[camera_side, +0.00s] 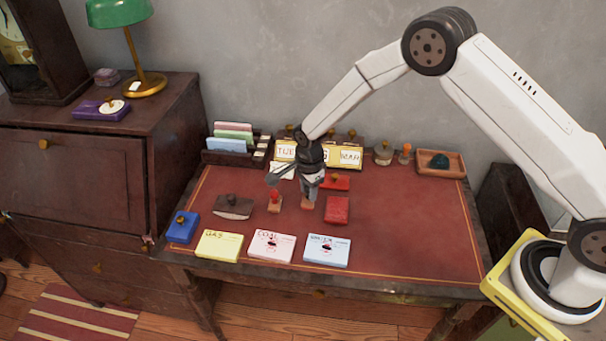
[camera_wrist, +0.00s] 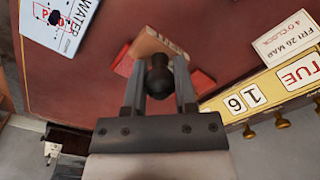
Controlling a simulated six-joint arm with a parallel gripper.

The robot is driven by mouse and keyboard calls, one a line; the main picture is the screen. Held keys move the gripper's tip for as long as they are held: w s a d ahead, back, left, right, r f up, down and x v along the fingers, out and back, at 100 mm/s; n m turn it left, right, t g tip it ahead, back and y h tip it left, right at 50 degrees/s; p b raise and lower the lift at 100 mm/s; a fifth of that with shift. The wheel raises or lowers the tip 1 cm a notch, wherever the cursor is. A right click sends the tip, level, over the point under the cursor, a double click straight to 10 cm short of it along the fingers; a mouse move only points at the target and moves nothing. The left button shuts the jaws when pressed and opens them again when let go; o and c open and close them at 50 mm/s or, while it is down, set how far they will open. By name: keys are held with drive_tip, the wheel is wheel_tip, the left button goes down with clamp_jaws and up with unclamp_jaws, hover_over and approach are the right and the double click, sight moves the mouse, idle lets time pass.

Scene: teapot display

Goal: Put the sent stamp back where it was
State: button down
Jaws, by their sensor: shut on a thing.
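My gripper (camera_side: 312,192) is shut on a wooden stamp (camera_side: 308,204) over the red desk top, left of the red ink pad (camera_side: 337,209). In the wrist view, my fingers (camera_wrist: 160,88) close around the stamp's dark round knob (camera_wrist: 159,72). Its wooden block (camera_wrist: 153,46) has a pale label that I cannot read, so I cannot tell which stamp it is. I cannot tell whether its base touches the desk.
Yellow gas (camera_side: 219,246), pink coal (camera_side: 271,246) and blue water (camera_side: 327,251) papers lie along the front edge. A rocker blotter (camera_side: 233,207) and blue box (camera_side: 182,227) are at left. The calendar (camera_side: 350,156) and letter rack (camera_side: 236,145) stand behind.

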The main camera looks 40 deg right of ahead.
sight(304, 199)
drive_tip(key=shift+w+a+f, duration=0.1)
drive_tip(key=shift+w+f, duration=0.45)
drive_tip(key=shift+f, duration=0.05)
drive_tip(key=shift+f, duration=0.1)
drive_tip(key=shift+w+f, duration=0.2)
drive_tip(key=shift+f, duration=1.55)
drive_tip(key=shift+f, duration=0.1)
drive_tip(key=shift+c, duration=2)
unclamp_jaws()
